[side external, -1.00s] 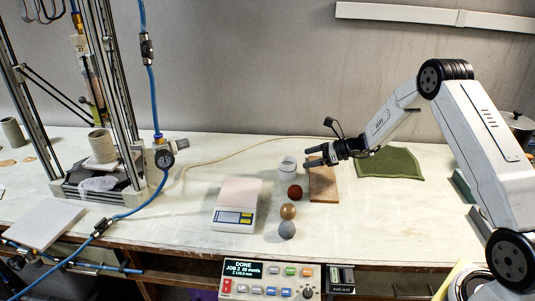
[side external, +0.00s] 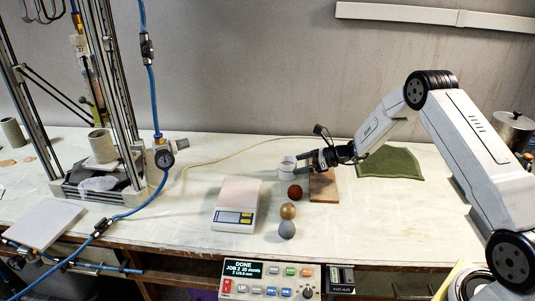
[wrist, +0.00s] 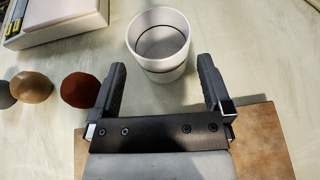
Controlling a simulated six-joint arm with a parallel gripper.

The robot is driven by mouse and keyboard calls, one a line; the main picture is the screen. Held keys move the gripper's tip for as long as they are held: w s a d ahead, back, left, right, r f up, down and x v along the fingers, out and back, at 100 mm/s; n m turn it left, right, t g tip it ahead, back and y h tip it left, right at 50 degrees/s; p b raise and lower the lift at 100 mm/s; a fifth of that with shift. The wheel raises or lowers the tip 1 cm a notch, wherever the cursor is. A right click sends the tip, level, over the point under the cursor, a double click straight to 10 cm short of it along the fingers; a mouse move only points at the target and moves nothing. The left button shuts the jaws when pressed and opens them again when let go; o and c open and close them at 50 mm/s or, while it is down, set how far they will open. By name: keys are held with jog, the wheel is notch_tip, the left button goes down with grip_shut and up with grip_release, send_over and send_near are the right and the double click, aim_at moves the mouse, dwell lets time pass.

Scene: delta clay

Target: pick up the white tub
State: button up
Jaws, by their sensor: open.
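The white tub (side external: 287,165) stands upright on the pale bench top, open at the top. In the wrist view the tub (wrist: 160,52) sits just ahead of the fingertips, and its inside looks empty apart from a dark line around the wall. My gripper (side external: 303,164) is open and level, pointing left at the tub. In the wrist view my gripper (wrist: 160,72) has one finger on each side, with the tub's near part at the mouth of the gap. I cannot tell whether either finger touches it.
A red-brown ball (side external: 295,192), a tan ball (side external: 288,211) and a grey ball (side external: 287,229) lie in a row in front of the tub. A wooden board (side external: 324,188) lies under my gripper. A scale (side external: 235,218) stands left, a green cloth (side external: 390,163) right.

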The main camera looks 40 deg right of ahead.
aim_at(288, 162)
jog(key=shift+x, duration=2.4)
jog(key=c, duration=1)
jog(key=shift+r, duration=0.1)
jog(key=shift+r, duration=0.75)
jog(key=s+a+r, duration=0.2)
jog(key=s+r, duration=0.9)
jog(key=s, duration=0.2)
jog(key=shift+s+r, duration=0.2)
jog(key=shift+s, duration=0.2)
